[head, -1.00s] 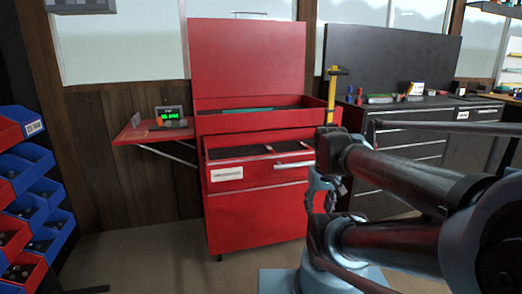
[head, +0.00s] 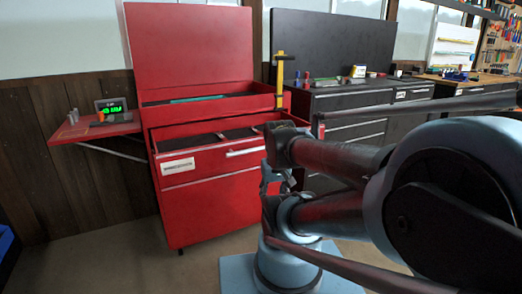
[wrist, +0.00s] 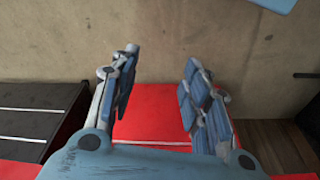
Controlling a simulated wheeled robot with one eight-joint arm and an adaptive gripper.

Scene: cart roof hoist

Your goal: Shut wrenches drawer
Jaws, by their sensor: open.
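The red tool cart (head: 205,215) stands left of centre in the head view with its lid up. Its labelled top drawer (head: 222,159) is pulled part way out, and dark compartments show inside; the label is too small to read. A light handle bar (head: 246,152) runs along the drawer front. My gripper (head: 277,182) hangs in front of the cart's right side, below the drawer's level in the picture. In the wrist view my gripper (wrist: 160,88) is open and empty, with red cart surface (wrist: 150,120) behind its fingers. Contact with the drawer cannot be told.
A red side shelf (head: 95,130) with a green-lit display (head: 111,109) sticks out left of the cart. A yellow upright tool (head: 280,80) stands at the cart's right corner. A dark cabinet (head: 350,130) stands to the right. Floor (head: 115,265) is clear at front left.

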